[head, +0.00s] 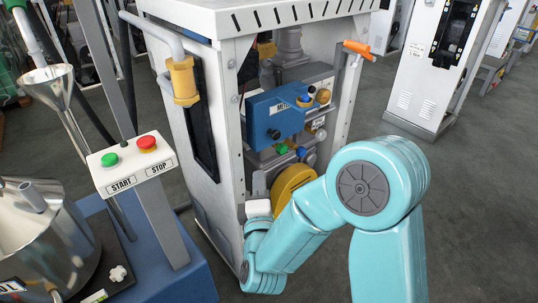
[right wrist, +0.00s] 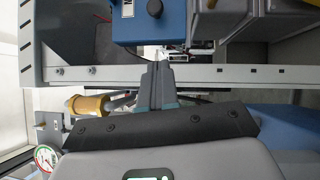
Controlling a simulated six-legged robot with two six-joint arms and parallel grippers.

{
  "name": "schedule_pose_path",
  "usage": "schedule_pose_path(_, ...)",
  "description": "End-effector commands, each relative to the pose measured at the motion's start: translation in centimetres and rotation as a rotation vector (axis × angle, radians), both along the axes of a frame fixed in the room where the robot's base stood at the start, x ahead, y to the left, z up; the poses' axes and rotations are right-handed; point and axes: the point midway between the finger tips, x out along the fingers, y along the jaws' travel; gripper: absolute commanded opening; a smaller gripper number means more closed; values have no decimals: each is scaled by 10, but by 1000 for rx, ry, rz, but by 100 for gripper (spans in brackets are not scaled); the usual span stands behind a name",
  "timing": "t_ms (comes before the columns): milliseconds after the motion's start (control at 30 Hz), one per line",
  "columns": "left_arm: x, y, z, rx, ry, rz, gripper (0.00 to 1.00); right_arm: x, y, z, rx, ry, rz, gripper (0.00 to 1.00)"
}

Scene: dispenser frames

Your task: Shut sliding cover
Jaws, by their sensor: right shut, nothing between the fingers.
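A white dispenser frame (head: 225,130) stands in the middle of the head view with its front open. Its inside shows, with a blue metering box (head: 275,115). I cannot clearly tell which part is the sliding cover. A yellow grip (head: 183,80) on a grey bent bar is at the frame's upper left; a yellow grip also shows at the left in the right wrist view (right wrist: 88,105). My right arm reaches to the frame's lower front, its fingers hidden in the head view. In the right wrist view my right gripper (right wrist: 164,72) is shut and empty, near the frame's grey edge rail (right wrist: 240,73). My left gripper is out of view.
A START/STOP box (head: 133,163) on a grey post stands at the left, with a metal funnel (head: 48,85) and a steel vessel (head: 45,245). An orange lever (head: 358,49) juts from the frame's upper right. Another white cabinet (head: 440,70) stands behind.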

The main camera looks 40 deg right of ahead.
Motion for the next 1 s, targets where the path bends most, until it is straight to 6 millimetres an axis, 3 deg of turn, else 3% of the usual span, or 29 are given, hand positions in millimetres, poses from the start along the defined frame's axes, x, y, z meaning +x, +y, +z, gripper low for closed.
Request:
schedule_pose_path(400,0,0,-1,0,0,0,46,71,-51,10,1,1,-6,0)
schedule_pose_path(633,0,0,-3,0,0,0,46,77,-77,14,2,1,-1,0)
schedule_pose_path(1000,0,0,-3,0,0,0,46,78,-81,15,3,2,3,0)
